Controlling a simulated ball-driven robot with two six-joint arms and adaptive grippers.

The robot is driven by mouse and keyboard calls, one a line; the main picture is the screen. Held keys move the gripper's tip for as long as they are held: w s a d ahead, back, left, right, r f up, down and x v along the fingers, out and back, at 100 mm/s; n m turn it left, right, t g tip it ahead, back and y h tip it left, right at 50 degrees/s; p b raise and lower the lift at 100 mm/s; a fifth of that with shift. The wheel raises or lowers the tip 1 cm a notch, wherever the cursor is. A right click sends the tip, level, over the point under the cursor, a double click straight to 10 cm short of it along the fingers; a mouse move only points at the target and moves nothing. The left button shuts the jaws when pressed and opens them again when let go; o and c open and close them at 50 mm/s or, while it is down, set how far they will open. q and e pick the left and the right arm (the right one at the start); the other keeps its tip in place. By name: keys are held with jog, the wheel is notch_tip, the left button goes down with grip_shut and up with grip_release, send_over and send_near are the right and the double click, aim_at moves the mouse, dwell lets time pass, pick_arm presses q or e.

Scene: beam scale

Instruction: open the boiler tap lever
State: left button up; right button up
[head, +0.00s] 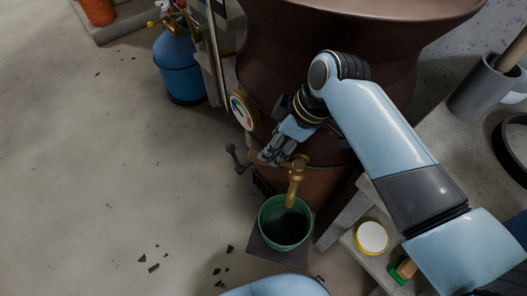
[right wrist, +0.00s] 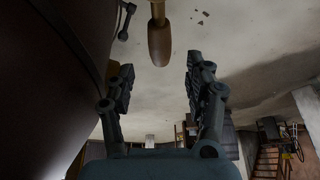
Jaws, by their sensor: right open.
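The brass boiler tap (head: 296,182) sticks out low on the brown boiler (head: 345,25), its spout above a green bucket (head: 262,222). The tap lever's brown grip (head: 257,157) shows partly beside my fingers in the head view. In the right wrist view the lever grip (right wrist: 160,45) hangs from a brass stem at the top, roughly in line with the gap between my fingers. My right gripper (head: 272,152) is open and close to the lever; it also shows in the right wrist view (right wrist: 159,82). Whether a finger touches the lever is unclear. My left gripper is out of view.
A round gauge (head: 242,110) sits on the boiler just above my right gripper. A dark ball-ended handle (head: 235,158) stands left of it. A yellow-rimmed lid (head: 371,238) lies at right. A blue gas cylinder (head: 180,68) stands at back left. The left floor is mostly clear.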

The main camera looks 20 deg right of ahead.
jog(key=x, duration=0.4)
jog(key=shift+b, duration=0.35)
jog(key=shift+b+x, duration=0.3)
jog(key=shift+x, duration=1.05)
jog(key=shift+c, duration=1.4)
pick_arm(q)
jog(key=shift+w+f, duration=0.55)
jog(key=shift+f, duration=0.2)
pick_arm(e)
grip_shut()
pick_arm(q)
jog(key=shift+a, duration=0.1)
